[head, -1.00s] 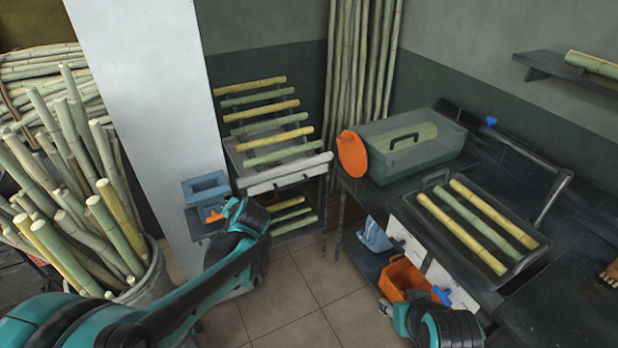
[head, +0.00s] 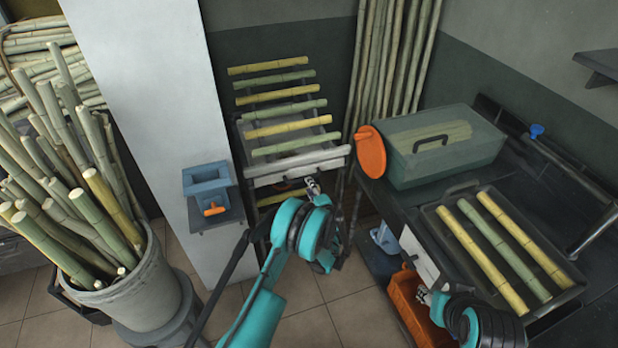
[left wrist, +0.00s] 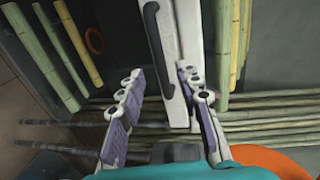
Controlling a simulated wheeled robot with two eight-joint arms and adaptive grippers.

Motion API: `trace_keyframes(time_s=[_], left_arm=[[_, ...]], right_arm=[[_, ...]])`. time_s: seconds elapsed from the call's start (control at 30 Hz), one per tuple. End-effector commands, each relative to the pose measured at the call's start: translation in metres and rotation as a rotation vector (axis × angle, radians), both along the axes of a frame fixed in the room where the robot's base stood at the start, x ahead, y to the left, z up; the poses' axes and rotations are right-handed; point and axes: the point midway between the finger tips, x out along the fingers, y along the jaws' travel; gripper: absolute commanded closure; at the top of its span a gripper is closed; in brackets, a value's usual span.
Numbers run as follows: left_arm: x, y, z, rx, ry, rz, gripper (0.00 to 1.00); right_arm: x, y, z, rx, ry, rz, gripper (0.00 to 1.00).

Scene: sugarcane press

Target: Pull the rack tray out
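The rack tray (head: 297,163) has a pale front bar and sits in the rack at the back, with cane pieces lying across it. In the left wrist view its white front (left wrist: 180,55) carries a dark handle (left wrist: 160,45). My left gripper (head: 313,186) is just in front of the tray's front. In the left wrist view the fingers of my left gripper (left wrist: 162,103) are spread apart, with the lower end of the white front showing between them; I see no grip on the handle. My right gripper (head: 424,294) is by the orange bin, its fingers too small to judge.
The orange bin (head: 412,306) is below the bench at right. A green box (head: 460,160) and a black tray (head: 440,222) of cane stand on the bench. A bucket (head: 140,295) of cane is at left. Floor tiles (head: 355,320) are clear in front of the rack.

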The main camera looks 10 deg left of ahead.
Motion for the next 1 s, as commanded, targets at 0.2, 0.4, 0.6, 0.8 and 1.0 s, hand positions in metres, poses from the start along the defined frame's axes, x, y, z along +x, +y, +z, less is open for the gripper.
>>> trace_keyframes(time_s=[0.2, 0.4, 0.6, 0.8, 1.0], left_arm=[[0.03, 0.022, -0.01, -0.002, 0.0, 0.004, 0.66], [0.05, 0.035, -0.014, -0.002, 0.0, 0.002, 0.66], [0.055, 0.038, -0.013, -0.003, 0.001, 0.001, 0.66], [0.054, 0.038, -0.013, -0.003, 0.0, 0.002, 0.79], [0.054, 0.037, -0.013, -0.003, 0.0, 0.002, 1.0]], right_arm=[[0.0, 0.0, -0.015, 0.0, 0.0, 0.0, 0.6], [0.0, 0.0, -0.022, 0.0, 0.0, 0.0, 0.6], [0.0, 0.0, -0.023, 0.0, 0.0, 0.0, 0.6], [0.0, 0.0, -0.022, 0.0, 0.0, 0.0, 0.6], [0.0, 0.0, -0.022, 0.0, 0.0, 0.0, 0.6]])
